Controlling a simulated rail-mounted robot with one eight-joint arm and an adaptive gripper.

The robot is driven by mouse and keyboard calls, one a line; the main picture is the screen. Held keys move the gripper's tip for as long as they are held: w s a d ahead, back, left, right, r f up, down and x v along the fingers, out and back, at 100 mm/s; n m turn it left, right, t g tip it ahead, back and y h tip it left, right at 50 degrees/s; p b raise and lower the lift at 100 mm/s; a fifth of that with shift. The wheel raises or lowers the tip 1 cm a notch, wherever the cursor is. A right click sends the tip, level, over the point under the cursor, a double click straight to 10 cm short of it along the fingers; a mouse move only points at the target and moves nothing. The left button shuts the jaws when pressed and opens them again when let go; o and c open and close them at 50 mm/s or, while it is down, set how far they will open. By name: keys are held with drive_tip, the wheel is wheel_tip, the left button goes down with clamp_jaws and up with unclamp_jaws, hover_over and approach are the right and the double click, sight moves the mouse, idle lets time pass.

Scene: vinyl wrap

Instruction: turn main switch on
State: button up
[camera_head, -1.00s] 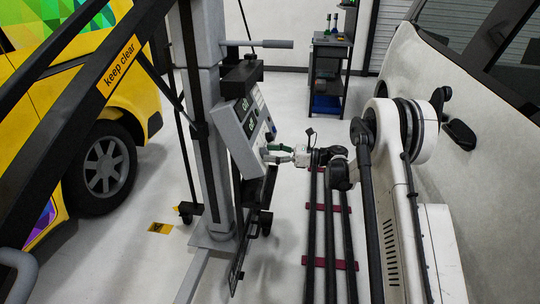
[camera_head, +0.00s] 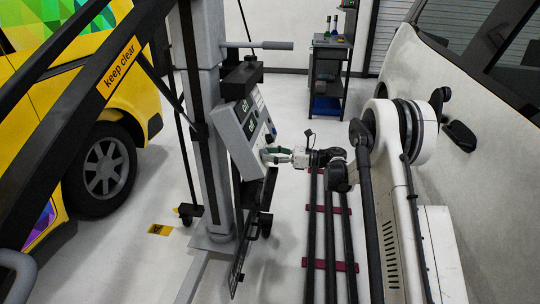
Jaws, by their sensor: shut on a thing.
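The grey control box (camera_head: 237,135) is mounted on the grey column, its panel tilted and facing right with small displays and buttons. My gripper (camera_head: 268,155) reaches in from the right at the lower part of this panel, its fingertips touching or nearly touching it. Its jaws are shut on a small part there, most likely the main switch. The switch itself is hidden by the fingers, so I cannot tell its position.
The grey column (camera_head: 212,190) stands left of my gripper. A yellow vehicle (camera_head: 75,130) is at the left and a white vehicle (camera_head: 470,110) at the right. A dark shelf cart (camera_head: 328,75) stands at the back. Dark rails with red cross pieces run along the floor.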

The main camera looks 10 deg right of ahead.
drive_tip(key=shift+m, duration=0.3)
drive_tip(key=m+t+h, duration=0.1)
drive_tip(key=m+h, duration=0.1)
drive_tip(key=m, duration=0.4)
drive_tip(key=m+t+h, duration=0.1)
drive_tip(key=m+h, duration=0.1)
drive_tip(key=m, duration=0.5)
drive_tip(key=m+t+h, duration=0.1)
drive_tip(key=m+h, duration=0.1)
drive_tip(key=m, duration=0.4)
drive_tip(key=shift+s+a+r+m+h, duration=0.2)
drive_tip(key=shift+s+r+m+h, duration=0.1)
drive_tip(key=shift+m, duration=0.1)
drive_tip(key=shift+w, duration=0.1)
drive_tip(key=o, duration=1.1)
drive_tip(key=v, duration=1.2)
